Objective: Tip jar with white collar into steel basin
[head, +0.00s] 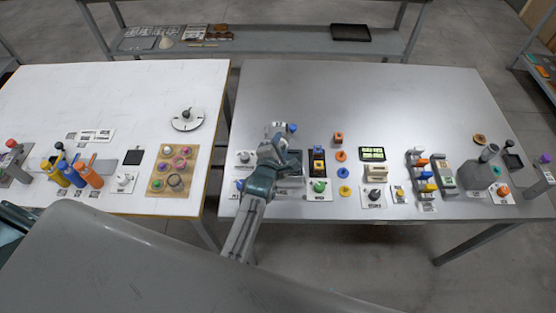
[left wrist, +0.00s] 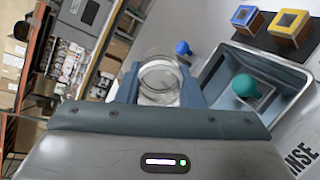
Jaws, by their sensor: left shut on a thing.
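My left gripper (head: 278,152) is over the grey table and shut on a clear jar with a whitish band. In the left wrist view the jar (left wrist: 160,78) sits between the two blue-grey fingers of the gripper (left wrist: 160,92), its round rim showing. In the head view the gripper and arm mostly hide the jar. The steel basin (left wrist: 212,72) is right of the jar in the left wrist view, apart from it. In the head view the basin (head: 291,182) is partly hidden behind my left arm. My right gripper is not in view.
Yellow and blue square-framed pieces (left wrist: 290,24) stand beyond. A green knob (head: 320,186) and orange and blue pieces (head: 341,156) stand right of the arm. The table's back is clear.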

